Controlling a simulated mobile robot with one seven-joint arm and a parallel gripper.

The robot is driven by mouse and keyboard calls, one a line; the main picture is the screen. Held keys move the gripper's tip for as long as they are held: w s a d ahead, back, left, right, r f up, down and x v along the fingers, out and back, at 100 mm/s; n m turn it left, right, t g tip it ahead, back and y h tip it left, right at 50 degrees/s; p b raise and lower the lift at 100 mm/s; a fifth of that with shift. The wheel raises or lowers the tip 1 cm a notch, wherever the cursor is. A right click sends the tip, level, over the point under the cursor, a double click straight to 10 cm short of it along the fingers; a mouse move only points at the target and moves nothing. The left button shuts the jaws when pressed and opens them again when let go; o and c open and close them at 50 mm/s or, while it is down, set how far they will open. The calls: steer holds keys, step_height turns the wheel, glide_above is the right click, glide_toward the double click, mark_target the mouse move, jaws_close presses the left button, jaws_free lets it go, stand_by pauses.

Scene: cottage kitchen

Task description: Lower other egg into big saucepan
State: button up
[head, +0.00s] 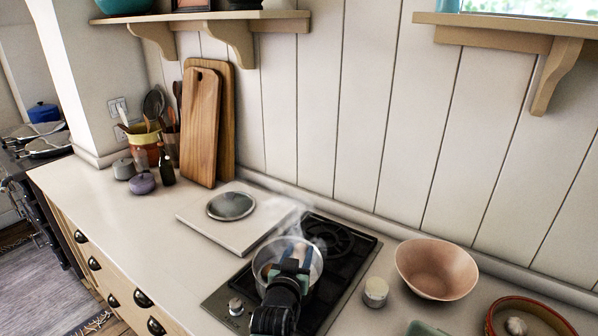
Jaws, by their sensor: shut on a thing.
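The big saucepan (317,266) stands on the hob, with steam rising from it. My gripper (290,262) reaches over the near side of the saucepan, its fingers pointing down into the opening. It is shut on an egg, but the fingers and wrist hide the egg, and I cannot tell how deep it sits.
The dark hob (333,243) has a free burner behind the pan. A glass lid (231,206) lies on a pale board (203,232) to the left. A pink bowl (437,268), a small white pot (376,291) and a red-rimmed dish (553,318) stand right.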

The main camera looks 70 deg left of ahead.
steer(key=shift+f+b, duration=1.55)
steer(key=shift+f, duration=0.25)
steer(key=o, duration=1.1)
steer(key=shift+c, duration=0.2)
steer(key=shift+s+d, duration=0.3)
steer(key=shift+d, duration=0.2)
steer(key=b+v, duration=0.1)
steer(key=v, duration=1)
steer(key=shift+s+d+r, duration=0.2)
steer(key=shift+d+r, duration=0.05)
steer(key=shift+d, duration=0.1)
